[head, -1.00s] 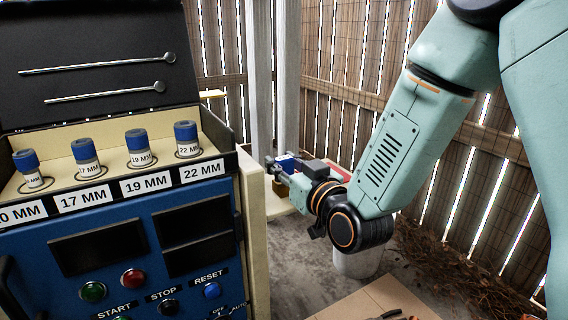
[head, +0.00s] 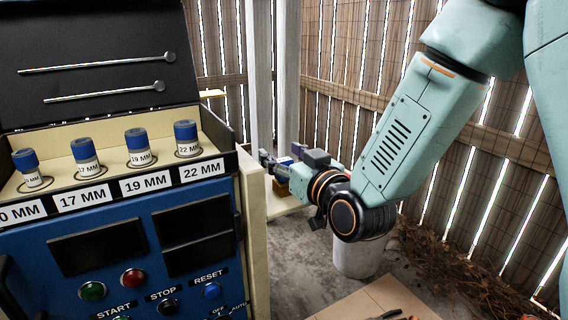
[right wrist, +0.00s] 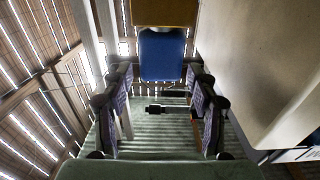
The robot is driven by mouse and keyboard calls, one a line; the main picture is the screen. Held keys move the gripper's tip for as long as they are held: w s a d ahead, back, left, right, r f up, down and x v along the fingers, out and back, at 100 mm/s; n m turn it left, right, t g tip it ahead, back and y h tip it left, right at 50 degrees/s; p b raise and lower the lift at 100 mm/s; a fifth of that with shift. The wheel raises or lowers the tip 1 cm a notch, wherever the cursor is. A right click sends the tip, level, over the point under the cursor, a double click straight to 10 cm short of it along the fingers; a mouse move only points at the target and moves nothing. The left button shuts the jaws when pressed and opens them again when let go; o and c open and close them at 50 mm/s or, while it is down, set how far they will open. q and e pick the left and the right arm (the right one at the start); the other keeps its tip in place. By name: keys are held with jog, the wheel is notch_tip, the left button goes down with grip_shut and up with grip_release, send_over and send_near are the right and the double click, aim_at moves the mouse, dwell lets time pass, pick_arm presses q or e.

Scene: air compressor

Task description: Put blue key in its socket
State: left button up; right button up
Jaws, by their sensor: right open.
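A blue block-like piece (right wrist: 162,54), which looks like the blue key, shows in the right wrist view just past my fingertips, below a yellow-brown block (right wrist: 163,12). My right gripper (right wrist: 160,76) is open, with one finger on each side of the blue piece's lower end. I cannot tell whether either finger touches it. In the head view my right gripper (head: 272,163) reaches left behind the machine's right edge, near a yellowish block (head: 281,188); the arm partly covers this area. I cannot make out the key's socket. My left gripper is not in view.
A blue control machine (head: 120,250) with labelled bottles and an open black lid fills the left. Its pale side panel stands close to my right gripper. A white cylinder (head: 360,258) stands below my wrist. A slatted wooden fence is behind.

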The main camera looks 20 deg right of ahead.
aim_at(284, 159)
notch_tip(284, 159, up, 8)
jog(key=shift+r, duration=0.1)
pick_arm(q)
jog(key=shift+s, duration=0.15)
pick_arm(e)
jog(key=shift+s, duration=0.1)
dwell(0.7)
